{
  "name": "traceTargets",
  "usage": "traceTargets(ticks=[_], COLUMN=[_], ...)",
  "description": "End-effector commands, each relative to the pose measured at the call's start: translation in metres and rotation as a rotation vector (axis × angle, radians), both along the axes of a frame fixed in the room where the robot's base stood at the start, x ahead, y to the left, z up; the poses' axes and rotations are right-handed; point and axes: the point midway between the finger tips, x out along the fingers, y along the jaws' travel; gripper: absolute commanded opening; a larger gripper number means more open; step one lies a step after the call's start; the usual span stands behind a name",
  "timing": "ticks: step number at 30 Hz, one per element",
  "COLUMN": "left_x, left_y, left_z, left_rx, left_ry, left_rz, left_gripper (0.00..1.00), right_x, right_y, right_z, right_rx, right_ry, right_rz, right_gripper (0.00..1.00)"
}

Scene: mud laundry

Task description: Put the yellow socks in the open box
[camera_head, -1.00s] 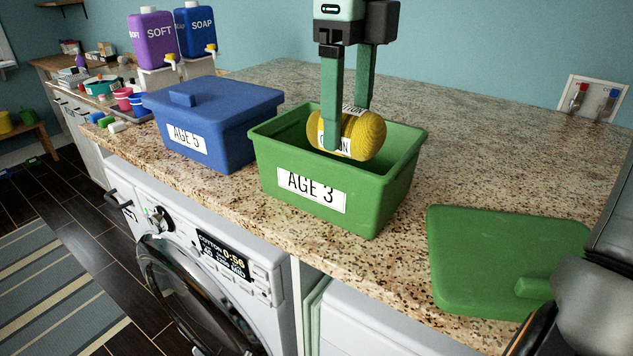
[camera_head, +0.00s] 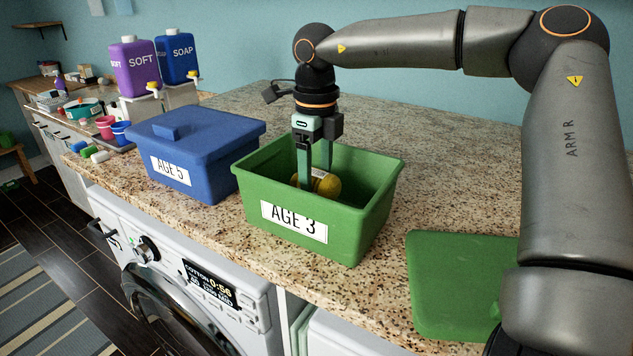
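The yellow socks (camera_head: 328,185), a rolled bundle with a white paper band, are low inside the open green box (camera_head: 351,223) labelled AGE 3. The box's front wall and one finger hide part of them. My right gripper (camera_head: 315,180) points down into the box, with its fingers on either side of the socks. It appears shut on them; the fingertips are partly hidden. The green lid (camera_head: 455,275) lies flat on the counter to the right of the box, partly behind my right arm. My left gripper is not in view.
A closed blue box (camera_head: 215,165) labelled AGE 5 stands close to the green box's left. Purple SOFT (camera_head: 133,68) and blue SOAP (camera_head: 178,60) dispensers stand behind it. A washing machine (camera_head: 175,270) is below the counter edge. The counter behind the boxes is clear.

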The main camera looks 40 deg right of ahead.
Motion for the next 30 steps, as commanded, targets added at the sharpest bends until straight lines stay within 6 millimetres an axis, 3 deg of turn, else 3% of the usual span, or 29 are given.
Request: traceTargets(ticks=[4,26,27,30], left_x=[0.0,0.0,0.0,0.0], left_y=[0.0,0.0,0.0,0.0], left_z=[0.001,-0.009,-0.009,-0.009], left_rx=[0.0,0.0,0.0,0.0], left_ry=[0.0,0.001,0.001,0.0], left_rz=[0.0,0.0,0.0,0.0], left_gripper=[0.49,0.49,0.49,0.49], right_x=[-0.001,-0.001,-0.001,-0.001], right_y=[0.0,0.0,0.0,0.0], right_z=[-0.018,-0.03,-0.03,-0.03], right_rx=[0.001,0.001,0.001,0.001], right_ry=[0.002,0.0,0.0,0.0], right_rz=[0.0,0.0,0.0,0.0], right_gripper=[0.13,0.13,0.72,0.84])
